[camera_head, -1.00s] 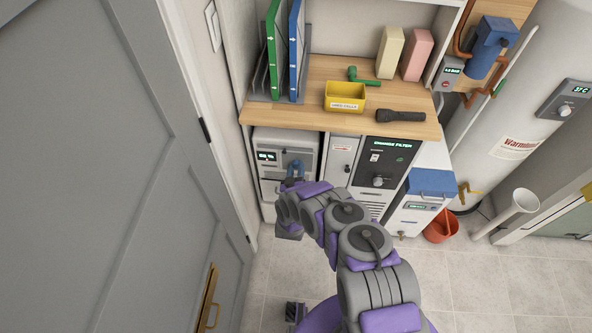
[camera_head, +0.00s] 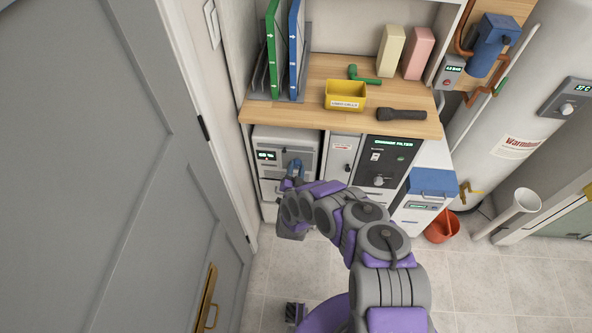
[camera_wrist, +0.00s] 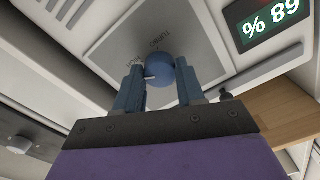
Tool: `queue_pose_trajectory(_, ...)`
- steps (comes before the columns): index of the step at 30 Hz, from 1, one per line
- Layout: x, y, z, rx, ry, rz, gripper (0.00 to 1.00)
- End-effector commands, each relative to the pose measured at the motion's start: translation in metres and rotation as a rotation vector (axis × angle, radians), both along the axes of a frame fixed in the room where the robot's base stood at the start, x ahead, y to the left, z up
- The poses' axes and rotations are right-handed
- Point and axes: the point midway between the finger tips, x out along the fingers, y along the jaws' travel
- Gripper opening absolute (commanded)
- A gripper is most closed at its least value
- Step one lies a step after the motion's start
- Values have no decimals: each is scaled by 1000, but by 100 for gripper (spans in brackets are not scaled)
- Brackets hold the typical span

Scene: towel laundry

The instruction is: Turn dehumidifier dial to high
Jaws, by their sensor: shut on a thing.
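The dehumidifier (camera_head: 264,138) is a white cabinet under the left end of the wooden counter, with a small green-lit display (camera_head: 266,155). In the wrist view its display (camera_wrist: 271,20) reads "% 89", turned on its side or upside down. In the head view my gripper (camera_head: 294,171) is at the cabinet's front, with the dial hidden.
A black "Change filter" unit (camera_head: 384,160) with its own knob stands to the right. A yellow bin (camera_head: 345,96) and a dark flashlight (camera_head: 401,115) lie on the counter (camera_head: 300,118). A grey door (camera_head: 110,180) is close on the left.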

Motion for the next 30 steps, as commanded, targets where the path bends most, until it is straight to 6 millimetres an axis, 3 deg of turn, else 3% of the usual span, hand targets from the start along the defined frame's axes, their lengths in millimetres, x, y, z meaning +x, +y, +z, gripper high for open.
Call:
queue_pose_trajectory(15, -2, 0, -5, 340, -1, -1, 8)
queue_pose_trajectory(30, -2, 0, -4, 406, -4, -2, 8)
